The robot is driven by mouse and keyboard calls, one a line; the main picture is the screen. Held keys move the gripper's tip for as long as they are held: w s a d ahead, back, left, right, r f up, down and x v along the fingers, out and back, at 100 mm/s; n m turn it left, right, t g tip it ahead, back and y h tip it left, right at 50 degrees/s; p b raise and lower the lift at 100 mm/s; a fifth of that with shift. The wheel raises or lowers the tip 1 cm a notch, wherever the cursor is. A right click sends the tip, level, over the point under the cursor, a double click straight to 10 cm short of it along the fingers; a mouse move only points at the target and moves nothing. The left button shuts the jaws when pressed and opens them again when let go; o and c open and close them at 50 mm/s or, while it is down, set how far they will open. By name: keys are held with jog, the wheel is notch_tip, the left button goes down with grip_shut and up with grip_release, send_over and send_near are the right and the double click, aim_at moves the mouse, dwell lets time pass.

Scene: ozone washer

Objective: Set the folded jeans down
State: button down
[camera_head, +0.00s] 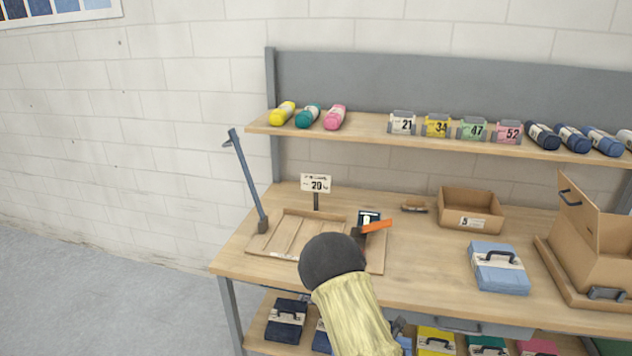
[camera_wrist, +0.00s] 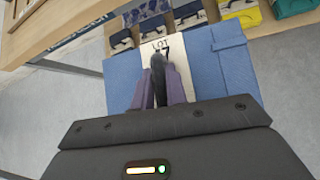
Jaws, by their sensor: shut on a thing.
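In the wrist view, my gripper (camera_wrist: 160,82) is shut on the dark upright handle of a folded pair of blue jeans (camera_wrist: 234,68). A pale paper band marked "LOT 7" wraps the jeans, and my fingers hide part of it. The jeans hang over the grey floor, in front of the bench's lower shelf. In the head view, my own arm covers most of the gripper and load. A second folded light-blue bundle with a dark handle (camera_head: 499,278) lies on the bench top.
The wooden bench (camera_head: 420,282) holds a slatted board (camera_head: 285,240), an orange-handled tool (camera_head: 376,226), a small box (camera_head: 470,212) and a large open carton (camera_head: 598,238). Several dark, blue and yellow bundles (camera_wrist: 152,24) fill the lower shelf. Bare bench top shows left of the light-blue bundle.

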jog(key=shift+s+a, duration=0.1)
jog(key=shift+a, duration=0.15)
jog(key=shift+f, duration=0.1)
jog(key=s+f, duration=0.4)
jog(key=f, duration=0.1)
jog(key=shift+s+f, duration=0.2)
dwell(0.6)
